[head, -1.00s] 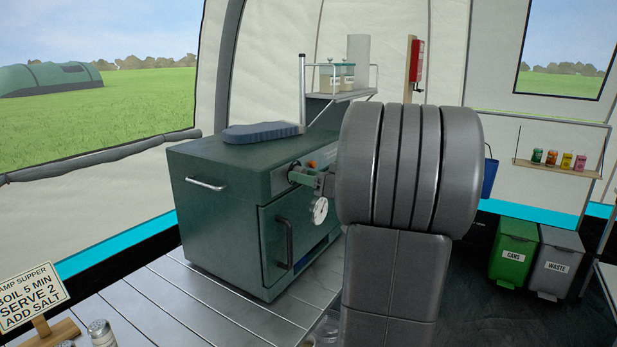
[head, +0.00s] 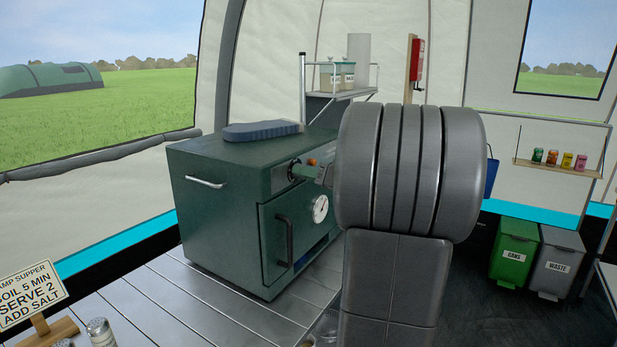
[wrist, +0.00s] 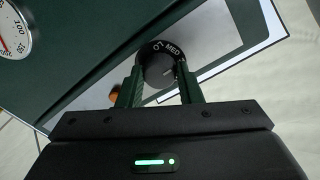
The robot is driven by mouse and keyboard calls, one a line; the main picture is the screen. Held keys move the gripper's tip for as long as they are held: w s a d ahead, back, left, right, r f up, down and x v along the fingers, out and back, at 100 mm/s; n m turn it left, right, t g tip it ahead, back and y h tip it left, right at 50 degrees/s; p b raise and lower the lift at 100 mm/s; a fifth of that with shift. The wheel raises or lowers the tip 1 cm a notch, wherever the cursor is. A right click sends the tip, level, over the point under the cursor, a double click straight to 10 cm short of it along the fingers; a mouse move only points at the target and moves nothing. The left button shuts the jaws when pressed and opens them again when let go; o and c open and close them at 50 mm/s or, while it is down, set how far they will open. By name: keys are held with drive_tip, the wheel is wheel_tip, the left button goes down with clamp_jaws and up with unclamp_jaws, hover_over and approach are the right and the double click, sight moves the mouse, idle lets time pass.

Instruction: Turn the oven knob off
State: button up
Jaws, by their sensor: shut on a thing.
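The green oven (head: 225,205) stands on the slatted metal counter. Its round black knob (wrist: 158,62) shows in the wrist view on a light panel, with "MED" readable on its ring and other marks partly hidden. My gripper (wrist: 160,82) has one green finger on each side of the knob and is shut on it. In the head view my gripper (head: 304,172) reaches the oven's front panel from the right, and my arm hides part of that front. The knob's markings are too small to read there.
A white dial gauge (head: 320,209) and a black door handle (head: 284,242) are below the knob. An orange part (wrist: 115,95) is close to my left finger. A blue padded item (head: 262,131) lies on the oven. A shelf (head: 345,95) with containers is behind.

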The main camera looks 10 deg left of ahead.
drive_tip(key=shift+w+r+m+g+p, duration=0.1)
drive_tip(key=shift+m+g+p, duration=0.25)
drive_tip(key=shift+m+p, duration=3.05)
drive_tip(key=shift+r+m+g+p, duration=0.25)
drive_tip(key=shift+m+p, duration=1.15)
drive_tip(key=shift+m, duration=3.9)
drive_tip(key=shift+f, duration=0.3)
drive_tip(key=o, duration=1)
drive_tip(key=shift+d, duration=0.1)
drive_tip(key=b+v, duration=0.1)
drive_tip(key=v, duration=1.2)
drive_tip(key=shift+d, duration=0.4)
